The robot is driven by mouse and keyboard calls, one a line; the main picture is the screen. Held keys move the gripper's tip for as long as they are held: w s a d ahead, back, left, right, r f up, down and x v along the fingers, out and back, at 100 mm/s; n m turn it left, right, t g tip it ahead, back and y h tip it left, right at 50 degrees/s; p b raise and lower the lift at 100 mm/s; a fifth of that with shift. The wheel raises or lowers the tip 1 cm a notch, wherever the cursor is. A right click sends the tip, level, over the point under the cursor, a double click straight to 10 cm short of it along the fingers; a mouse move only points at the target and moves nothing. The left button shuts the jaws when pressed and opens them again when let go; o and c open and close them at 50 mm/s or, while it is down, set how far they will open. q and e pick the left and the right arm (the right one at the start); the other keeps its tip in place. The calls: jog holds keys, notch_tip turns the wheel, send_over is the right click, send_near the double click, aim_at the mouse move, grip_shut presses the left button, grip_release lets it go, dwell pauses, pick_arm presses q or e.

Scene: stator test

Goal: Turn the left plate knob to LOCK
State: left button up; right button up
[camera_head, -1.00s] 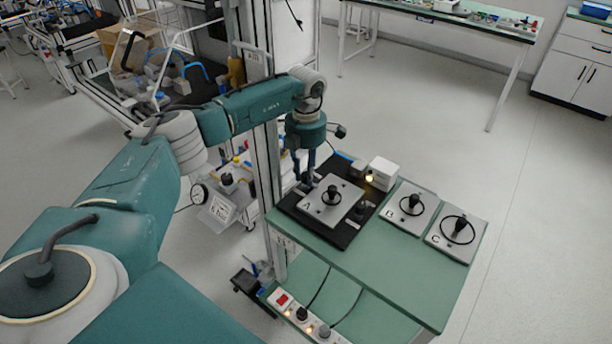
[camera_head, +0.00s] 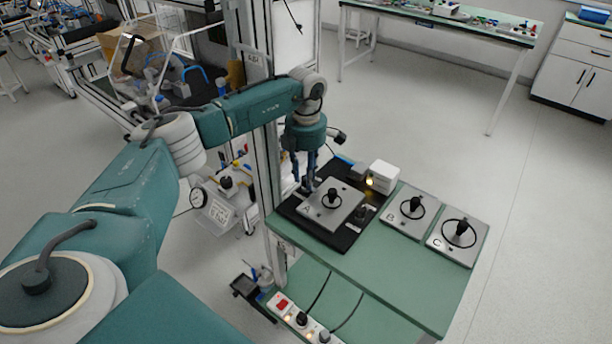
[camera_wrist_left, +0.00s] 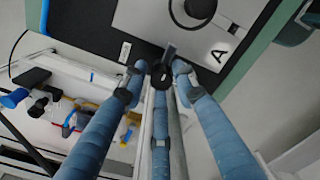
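The metal plate marked A (camera_head: 350,207) lies on a black base (camera_head: 325,234) at the table's left end. The left plate knob (camera_wrist_left: 160,76), black with a short lever, stands on the base beside the plate's corner in the wrist view. In the head view my fingers mostly hide it. My left gripper (camera_head: 305,187) points down at it. In the wrist view the blue fingertips of my left gripper (camera_wrist_left: 159,70) stand around the knob, with small gaps at its sides; contact with the middle finger is unclear. Another black knob (camera_head: 361,212) is at the plate's right side.
Plates B (camera_head: 402,222) and C (camera_head: 447,246), each with a black handle, lie to the right on the green table (camera_head: 400,275). A white box (camera_head: 383,175) with a lit yellow lamp stands behind plate A. A vertical post (camera_head: 268,180) is close left of my gripper.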

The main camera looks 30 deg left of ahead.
pick_arm(q)
jog(key=shift+o, duration=0.4)
notch_tip(320, 180, up, 12)
dwell(0.3)
jog(key=shift+s, duration=0.1)
dwell(0.4)
